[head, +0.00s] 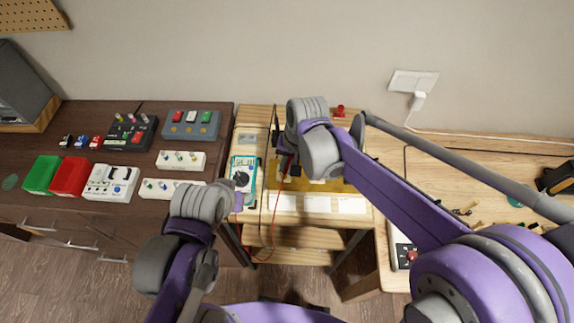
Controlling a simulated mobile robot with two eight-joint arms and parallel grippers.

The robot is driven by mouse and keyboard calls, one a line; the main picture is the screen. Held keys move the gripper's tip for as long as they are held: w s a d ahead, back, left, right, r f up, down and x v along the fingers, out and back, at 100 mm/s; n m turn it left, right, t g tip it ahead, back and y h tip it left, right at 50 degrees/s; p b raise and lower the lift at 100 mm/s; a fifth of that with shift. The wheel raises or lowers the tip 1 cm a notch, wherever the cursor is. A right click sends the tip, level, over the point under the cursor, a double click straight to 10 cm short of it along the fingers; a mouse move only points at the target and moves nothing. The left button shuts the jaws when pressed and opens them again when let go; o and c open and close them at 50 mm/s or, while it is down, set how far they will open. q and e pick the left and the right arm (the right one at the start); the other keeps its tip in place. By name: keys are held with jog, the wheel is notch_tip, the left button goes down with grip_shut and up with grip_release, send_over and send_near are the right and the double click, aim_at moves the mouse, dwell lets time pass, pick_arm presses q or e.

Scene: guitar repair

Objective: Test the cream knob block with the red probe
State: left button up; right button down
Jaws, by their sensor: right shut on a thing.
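Two cream blocks with small coloured knobs lie on the dark bench at left, a rear one (181,160) and a front one (160,188). My left wrist covers the right end of the front one. My right gripper (284,158) is over the light wooden table, right of both blocks and apart from them. It is small and dark in the head view, shut on the red probe, which is mostly hidden; a thin red lead hangs below. A teal multimeter (244,174) lies left of it. My left gripper is mostly hidden around my left wrist, its jaws unclear.
Green (43,174) and red (70,176) boxes, a white box (110,182) and pedal-like boxes (191,125) crowd the dark bench. A yellow mat (322,186) and white cards (318,204) lie on the middle table. A wall socket (413,81) has a white cable.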

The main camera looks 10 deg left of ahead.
pick_arm(q)
jog(key=shift+s+f+b, duration=0.4)
jog(key=shift+f+b, duration=0.05)
jog(key=shift+f, duration=0.35)
pick_arm(e)
jog(key=shift+f, duration=0.65)
dwell(2.5)
jog(key=shift+r, duration=0.1)
dwell(0.4)
jog(key=shift+r+p, duration=1.25)
jog(key=shift+r, duration=1.75)
pick_arm(q)
jog(key=w+r, duration=0.1)
jog(key=r, duration=0.1)
jog(key=w+r, duration=0.1)
jog(key=shift+w+r, duration=0.15)
jog(key=shift+r, duration=0.25)
pick_arm(e)
jog(key=shift+s, duration=0.1)
